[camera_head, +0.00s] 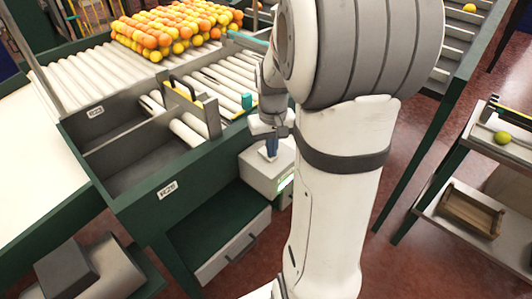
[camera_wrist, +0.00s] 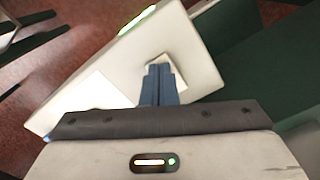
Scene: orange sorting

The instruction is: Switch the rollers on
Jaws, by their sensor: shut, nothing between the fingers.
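A pale control box (camera_head: 262,180) is fixed at the front edge of the green roller table, with a lit green strip on its side. In the wrist view the box (camera_wrist: 185,40) fills the middle, with its green strip at the top left. My gripper (camera_head: 270,156) points down at the top of the box. Its blue fingers (camera_wrist: 160,68) are shut together with nothing between them. Their tips are over a small pale square on the box, mostly hidden behind them. I cannot tell whether they touch it. The rollers (camera_head: 95,70) run behind, under the fruit.
A heap of oranges and yellow fruit (camera_head: 175,30) lies on the rollers at the back. Empty grey bins (camera_head: 130,165) are at the table's left front. A drawer (camera_head: 235,245) is below. A shelf with a wooden crate (camera_head: 470,208) stands at the right. My arm hides the middle.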

